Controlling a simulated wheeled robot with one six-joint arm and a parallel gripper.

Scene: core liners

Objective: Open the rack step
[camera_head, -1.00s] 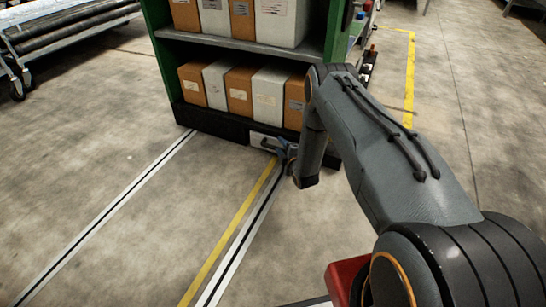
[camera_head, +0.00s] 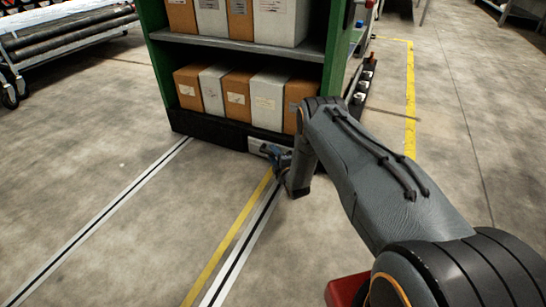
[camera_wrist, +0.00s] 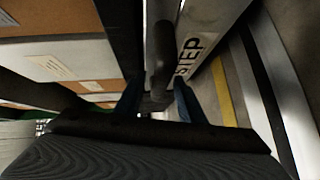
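The rack step is at the rack's dark base, where a pale panel (camera_head: 258,145) shows at its right part. In the wrist view the panel carries the label "STEP" (camera_wrist: 194,50). A dark rounded bar, seemingly its handle (camera_wrist: 163,48), runs beside the panel. My gripper (camera_head: 276,156) is low in front of the panel, partly hidden by my arm. In the wrist view the blue fingers of my gripper (camera_wrist: 158,102) stand apart, one on each side of the bar's near end. A gap shows at the left finger; contact at the right one is unclear.
The green rack (camera_head: 157,90) holds boxes (camera_head: 238,95) on its shelves. A yellow line (camera_head: 228,238) and white-black lines mark the floor before it. The floor in front is clear. A cart with rollers (camera_head: 70,35) stands at the far left.

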